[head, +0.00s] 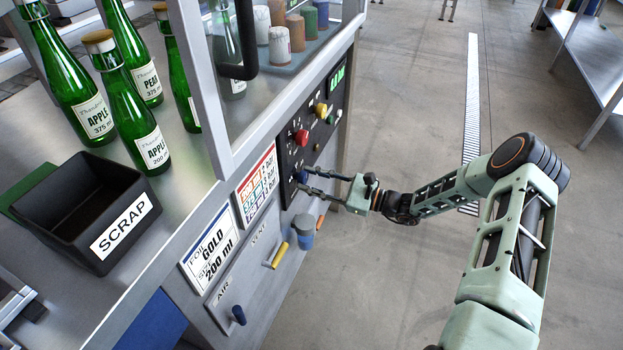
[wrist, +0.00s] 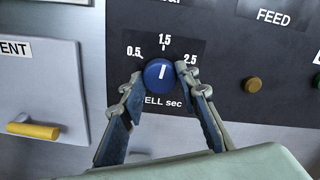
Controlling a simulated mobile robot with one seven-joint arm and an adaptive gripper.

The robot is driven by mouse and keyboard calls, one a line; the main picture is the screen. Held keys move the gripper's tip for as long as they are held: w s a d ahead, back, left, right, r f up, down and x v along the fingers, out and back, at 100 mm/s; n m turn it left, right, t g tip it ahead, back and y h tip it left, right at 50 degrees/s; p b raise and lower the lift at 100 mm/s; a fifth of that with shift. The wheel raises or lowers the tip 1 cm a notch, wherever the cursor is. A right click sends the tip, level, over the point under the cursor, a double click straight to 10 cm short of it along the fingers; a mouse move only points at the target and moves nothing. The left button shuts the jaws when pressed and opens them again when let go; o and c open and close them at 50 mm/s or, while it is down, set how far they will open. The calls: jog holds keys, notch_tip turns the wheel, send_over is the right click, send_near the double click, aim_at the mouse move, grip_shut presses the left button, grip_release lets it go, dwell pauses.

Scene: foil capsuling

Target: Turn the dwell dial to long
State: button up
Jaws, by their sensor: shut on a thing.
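The blue dwell dial (wrist: 158,75) sits on the dark control panel (wrist: 236,95), with "DWELL sec" partly hidden below it. Its marks read 0.5 at left, 1.5 at top and 2.5 at right. The white pointer line stands nearly upright, toward 1.5. My gripper (wrist: 160,82) is shut on the dial, one finger on each side.
A brown knob (wrist: 252,85) is right of the dial in the wrist view. Below are a yellow vent handle (head: 279,256) and a blue air handle (head: 238,315). A scrap bin (head: 60,215) and green bottles stand on the bench.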

jog(key=m+p, duration=0.1)
jog(key=m, duration=0.4)
jog(key=shift+m, duration=0.3)
jog(key=m, duration=0.4)
jog(key=shift+m+p, duration=0.3)
jog(key=shift+m, duration=0.1)
jog(key=o, duration=1.2)
jog(key=shift+c, duration=0.2)
jog(key=shift+d, duration=0.15)
jog(key=v, duration=1.2)
jog(key=shift+s, duration=0.1)
